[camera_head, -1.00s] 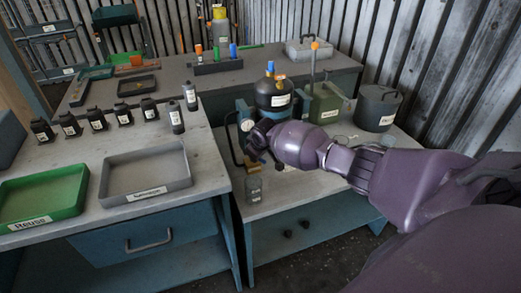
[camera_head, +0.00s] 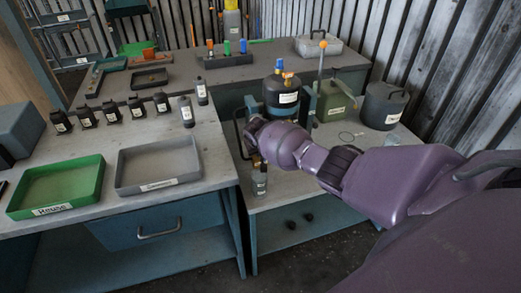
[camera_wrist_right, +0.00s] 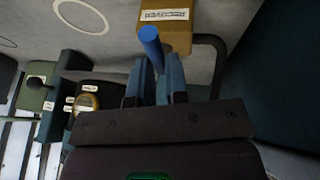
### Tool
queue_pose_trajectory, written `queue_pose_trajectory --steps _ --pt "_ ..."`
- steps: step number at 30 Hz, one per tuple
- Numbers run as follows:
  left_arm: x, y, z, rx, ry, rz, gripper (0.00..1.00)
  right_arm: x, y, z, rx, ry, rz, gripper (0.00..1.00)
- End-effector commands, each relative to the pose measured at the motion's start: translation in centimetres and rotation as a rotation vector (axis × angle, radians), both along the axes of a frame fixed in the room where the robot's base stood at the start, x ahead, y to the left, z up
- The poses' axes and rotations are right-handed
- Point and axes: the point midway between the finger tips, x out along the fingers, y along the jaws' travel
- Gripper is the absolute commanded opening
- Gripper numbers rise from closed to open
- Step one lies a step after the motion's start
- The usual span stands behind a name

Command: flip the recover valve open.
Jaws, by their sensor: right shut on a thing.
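The recover valve is a brass block (camera_wrist_right: 178,36) with a "RECOVER" label, near the top of the right wrist view. Its blue lever (camera_wrist_right: 150,42) sticks out from the block towards my right gripper (camera_wrist_right: 157,80). The two blue-grey fingers are shut on the lever, one on each side. In the head view my right gripper (camera_head: 254,138) is at the front left of the black tank (camera_head: 281,97), and it hides most of the valve and the lever. My left gripper is not in view.
A small bottle (camera_head: 260,183) stands just below the gripper on the lower bench. A green canister (camera_head: 333,103) and a dark lidded pot (camera_head: 383,106) stand to the right. A green tray (camera_head: 60,207) and a grey tray (camera_head: 158,186) lie on the left table.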

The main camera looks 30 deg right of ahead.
Motion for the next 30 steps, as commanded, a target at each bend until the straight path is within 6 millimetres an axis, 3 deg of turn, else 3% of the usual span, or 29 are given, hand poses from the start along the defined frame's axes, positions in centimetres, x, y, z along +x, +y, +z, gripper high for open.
queue_pose_trajectory --steps 10,11,15,25,30 --pt "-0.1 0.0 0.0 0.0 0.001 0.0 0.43 0.0 0.1 -0.1 0.002 0.001 -0.003 0.0" --pt "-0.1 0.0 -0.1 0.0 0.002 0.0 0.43 0.0 0.1 -0.1 0.002 0.001 -0.003 0.18" --pt "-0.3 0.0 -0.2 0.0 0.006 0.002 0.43 0.0 0.1 0.0 0.002 0.0 -0.003 0.39" --pt "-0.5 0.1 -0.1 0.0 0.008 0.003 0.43 0.0 0.1 0.2 0.002 -0.001 -0.001 0.4" --pt "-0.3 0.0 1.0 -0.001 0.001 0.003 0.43 -0.5 0.4 1.7 0.002 -0.002 0.0 0.4"
